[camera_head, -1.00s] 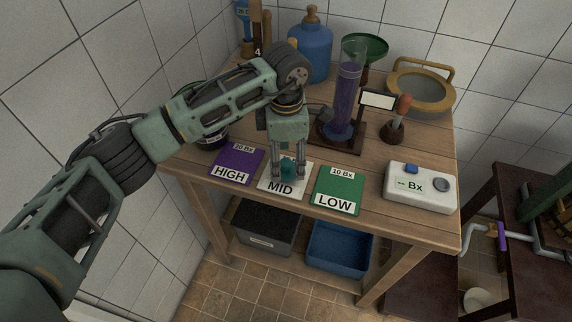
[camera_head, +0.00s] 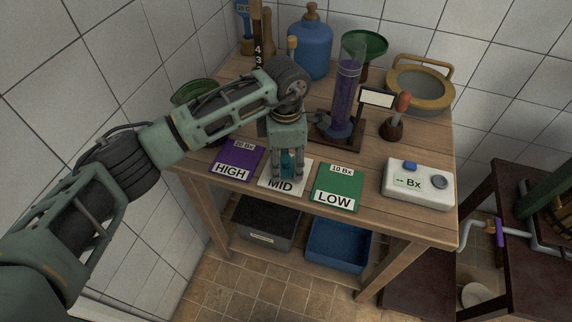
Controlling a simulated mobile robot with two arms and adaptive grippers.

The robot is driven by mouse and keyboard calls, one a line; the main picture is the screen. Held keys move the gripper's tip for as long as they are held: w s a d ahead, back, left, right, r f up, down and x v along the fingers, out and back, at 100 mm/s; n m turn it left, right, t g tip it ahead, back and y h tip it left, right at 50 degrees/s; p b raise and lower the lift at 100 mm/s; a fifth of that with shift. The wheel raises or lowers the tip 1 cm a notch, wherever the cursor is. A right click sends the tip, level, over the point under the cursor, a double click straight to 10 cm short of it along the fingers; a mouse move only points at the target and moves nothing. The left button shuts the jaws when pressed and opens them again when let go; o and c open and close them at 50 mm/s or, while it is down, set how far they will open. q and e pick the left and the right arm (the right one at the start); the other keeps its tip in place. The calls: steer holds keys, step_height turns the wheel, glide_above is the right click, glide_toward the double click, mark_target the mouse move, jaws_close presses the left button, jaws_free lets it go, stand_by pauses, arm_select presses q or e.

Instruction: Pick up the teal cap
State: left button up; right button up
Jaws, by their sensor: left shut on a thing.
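The teal cap (camera_head: 287,163) is between the fingers of my left gripper (camera_head: 287,174), over the white MID card (camera_head: 282,187). My left gripper points down and is shut on the cap, with its fingers partly hiding it. I cannot tell whether the cap touches the card. My right gripper is out of view.
The purple HIGH card (camera_head: 236,163) and green LOW card (camera_head: 338,187) flank the MID card. A white Bx meter (camera_head: 417,185) sits to the right. A tall cylinder of purple liquid (camera_head: 345,95) and a blue bottle (camera_head: 311,48) stand behind the gripper.

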mark_target(286, 157)
arm_select(q)
steer(key=shift+r, duration=0.1)
steer(key=shift+r+b, duration=0.4)
steer(key=shift+r, duration=0.15)
step_height(286, 157, up, 3)
steer(key=shift+f+b, duration=0.1)
steer(key=shift+b, duration=0.6)
steer(key=s+d+r+b, duration=0.2)
steer(key=s+d+r, duration=0.4)
steer(key=s, duration=0.3)
steer(key=shift+s+d+r+b, duration=0.25)
steer(key=shift+s+r+b, duration=0.15)
steer(key=shift+r, duration=0.1)
